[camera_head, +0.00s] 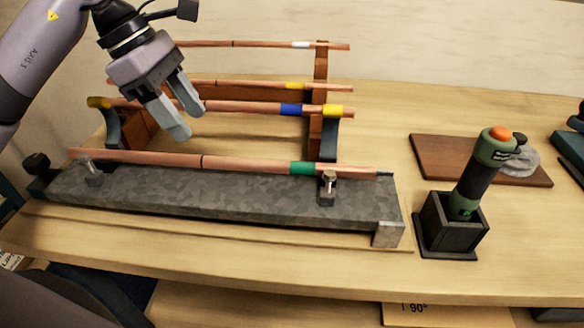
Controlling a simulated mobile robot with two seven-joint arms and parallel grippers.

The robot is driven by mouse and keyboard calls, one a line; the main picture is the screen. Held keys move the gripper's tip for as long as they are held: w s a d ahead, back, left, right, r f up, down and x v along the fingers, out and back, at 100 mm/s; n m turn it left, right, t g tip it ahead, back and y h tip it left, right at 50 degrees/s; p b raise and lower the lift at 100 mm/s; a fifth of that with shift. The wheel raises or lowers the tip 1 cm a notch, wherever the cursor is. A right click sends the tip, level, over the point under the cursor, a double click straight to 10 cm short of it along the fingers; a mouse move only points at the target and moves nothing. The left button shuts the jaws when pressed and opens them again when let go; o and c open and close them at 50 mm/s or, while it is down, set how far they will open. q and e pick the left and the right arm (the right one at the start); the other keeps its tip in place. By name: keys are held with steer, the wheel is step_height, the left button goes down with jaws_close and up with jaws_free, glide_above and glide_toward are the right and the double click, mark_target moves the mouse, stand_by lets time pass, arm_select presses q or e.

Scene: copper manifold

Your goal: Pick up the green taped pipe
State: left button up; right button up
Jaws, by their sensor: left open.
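The green taped pipe (245,164) is a long copper pipe with a green band (303,168) right of its middle. It lies lengthwise along the grey speckled bar (230,196), with a metal clamp at the left (93,172) and another at the right (328,186). My left gripper (190,120) is open and empty. It points down, above and behind the left half of the green taped pipe in the picture, in front of the rack pipes. My right gripper is not in view.
Behind, a wooden rack (319,110) holds copper pipes with white, yellow and blue bands. The table's right front is clear.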

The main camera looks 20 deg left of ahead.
mark_target(220, 158)
arm_select(q)
steer(key=shift+w+f, duration=0.4)
steer(key=shift+f, duration=0.45)
steer(key=x, duration=0.4)
steer(key=d+x, duration=0.1)
steer(key=x, duration=0.1)
steer(key=shift+s+d+f, duration=0.1)
steer(key=shift+s+d, duration=0.05)
steer(key=shift+s, duration=0.1)
jaws_close()
stand_by(0.5)
